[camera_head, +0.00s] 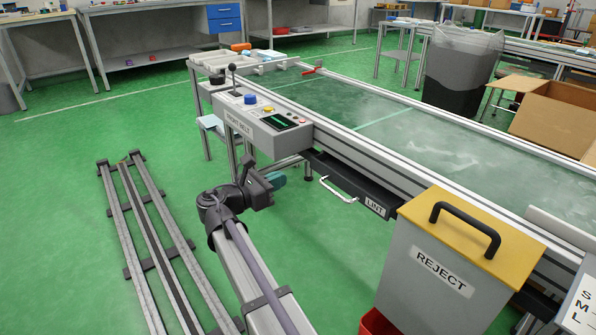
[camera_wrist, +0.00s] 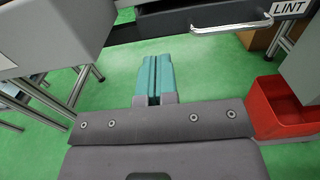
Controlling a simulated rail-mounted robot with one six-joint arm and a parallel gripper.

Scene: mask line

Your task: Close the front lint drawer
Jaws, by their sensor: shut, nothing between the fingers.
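The lint drawer (camera_head: 352,182) is a dark front with a pale bar handle (camera_head: 336,190) and a LINT label, under the near side of the belt. It also shows at the top of the wrist view (camera_wrist: 180,22), with its handle (camera_wrist: 232,27) at upper right. How far the drawer stands out is hard to tell. My gripper (camera_head: 279,179) is left of the drawer handle in the head view, apart from it. In the wrist view its teal fingers (camera_wrist: 153,73) are together and empty, pointing below the drawer front, left of the handle.
The control box (camera_head: 262,122) with a lever and buttons stands above and left of the drawer. The grey REJECT bin (camera_head: 440,275) with a yellow lid stands to its right. A red bin (camera_wrist: 283,108) is at right in the wrist view. Green floor is free around my gripper.

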